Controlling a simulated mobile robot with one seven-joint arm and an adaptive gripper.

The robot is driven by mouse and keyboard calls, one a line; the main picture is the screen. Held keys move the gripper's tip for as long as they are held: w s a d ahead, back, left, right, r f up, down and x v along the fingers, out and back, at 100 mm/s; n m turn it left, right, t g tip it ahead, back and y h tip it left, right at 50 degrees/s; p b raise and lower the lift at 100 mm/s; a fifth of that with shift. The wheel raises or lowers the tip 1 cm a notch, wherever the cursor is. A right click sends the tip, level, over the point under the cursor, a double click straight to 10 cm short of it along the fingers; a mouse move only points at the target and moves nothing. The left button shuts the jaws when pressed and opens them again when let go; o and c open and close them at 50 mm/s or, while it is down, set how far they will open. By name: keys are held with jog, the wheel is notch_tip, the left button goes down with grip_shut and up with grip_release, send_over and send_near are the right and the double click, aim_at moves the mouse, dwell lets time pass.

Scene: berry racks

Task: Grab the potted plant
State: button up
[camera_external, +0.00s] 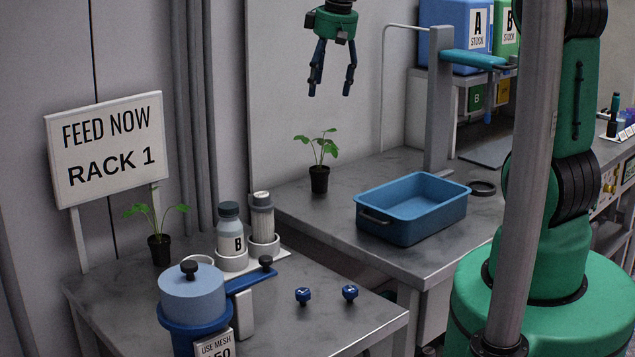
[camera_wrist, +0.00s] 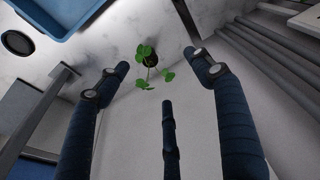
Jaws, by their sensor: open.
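A potted plant (camera_external: 319,178) with green leaves in a small black pot stands upright on the grey table at the back. A second potted plant (camera_external: 158,248) in a black pot stands on the front-left table, below the sign. My gripper (camera_external: 331,92) hangs open and empty above the back plant, with its fingers pointing down and clear of the leaves. In the wrist view, a plant's leaves (camera_wrist: 146,52) show between the spread dark blue fingers (camera_wrist: 160,64). Its pot is partly hidden there.
A blue tray (camera_external: 411,207) sits right of the back plant, with a grey post (camera_external: 438,100) behind it. A sign (camera_external: 106,148) reads "FEED NOW RACK 1".

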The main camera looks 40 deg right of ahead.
jog(key=g, duration=0.1)
send_over(320, 169)
jog(key=s, duration=0.1)
notch_tip(320, 169, down, 14)
jog(key=shift+s+d+f, duration=0.1)
jog(key=shift+s+d, duration=0.05)
jog(key=shift+w+f+b, duration=0.15)
jog(key=shift+f, duration=1.25)
jog(key=shift+w+f+b, duration=0.1)
jog(key=shift+w+f, duration=0.1)
jog(key=shift+f, duration=1.25)
jog(key=shift+w+f+b, duration=0.15)
jog(key=shift+f, duration=1.25)
jog(key=shift+w+f+b, duration=0.15)
jog(key=shift+f+b, duration=0.1)
jog(key=shift+f, duration=1.05)
jog(key=shift+w+f+b, duration=0.15)
jog(key=shift+f+b, duration=0.1)
jog(key=shift+f, duration=1.05)
jog(key=c, duration=1.3)
